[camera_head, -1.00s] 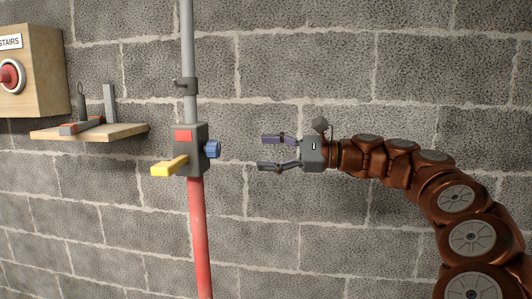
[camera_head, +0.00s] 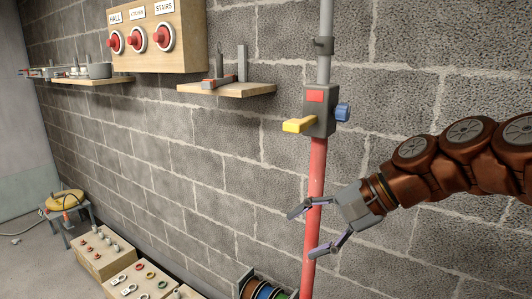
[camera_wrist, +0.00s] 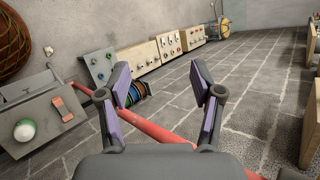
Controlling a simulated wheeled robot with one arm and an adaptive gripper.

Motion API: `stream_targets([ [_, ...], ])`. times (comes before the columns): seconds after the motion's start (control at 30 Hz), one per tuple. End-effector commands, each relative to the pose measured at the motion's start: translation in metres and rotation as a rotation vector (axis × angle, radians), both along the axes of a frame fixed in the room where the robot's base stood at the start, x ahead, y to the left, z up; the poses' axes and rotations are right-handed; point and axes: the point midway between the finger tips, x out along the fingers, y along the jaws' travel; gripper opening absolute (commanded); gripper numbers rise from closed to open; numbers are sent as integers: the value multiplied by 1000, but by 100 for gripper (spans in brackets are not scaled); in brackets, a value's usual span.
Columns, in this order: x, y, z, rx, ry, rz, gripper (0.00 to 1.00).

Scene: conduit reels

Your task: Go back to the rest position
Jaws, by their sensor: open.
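My gripper (camera_head: 308,228) is open, with nothing between its fingers. In the head view it is at the lower right, pointing left and slightly down, in front of the red lower pipe (camera_head: 316,165) as seen from there. I cannot tell whether it touches the pipe. In the wrist view my gripper (camera_wrist: 165,88) shows two spread purple-padded fingers, with the red pipe (camera_wrist: 150,128) running behind them. Above it in the head view is a dark valve box (camera_head: 319,112) with a yellow lever (camera_head: 298,125) pointing left and a blue knob (camera_head: 343,112) on its right.
A board with red buttons (camera_head: 157,52) hangs at upper left, with a small shelf (camera_head: 225,90) beside it. Wooden boxes (camera_head: 103,256) and colored reels (camera_head: 264,291) stand low along the wall. A stool (camera_head: 67,211) is at far left.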

Motion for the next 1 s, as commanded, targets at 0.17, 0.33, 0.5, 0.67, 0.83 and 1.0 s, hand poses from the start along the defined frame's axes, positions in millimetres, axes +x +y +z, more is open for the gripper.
stream_targets([
  [0.17, -54, 8, -63, -226, -22, 157, 66],
  [0.33, -103, -7, -117, -426, -33, 305, 66],
  [0.5, -153, -37, -166, -608, -19, 455, 66],
  [0.67, -193, -72, -199, -746, 6, 577, 66],
  [0.83, -220, -97, -217, -823, 33, 660, 66],
  [1.0, -227, -104, -221, -844, 40, 683, 66],
])
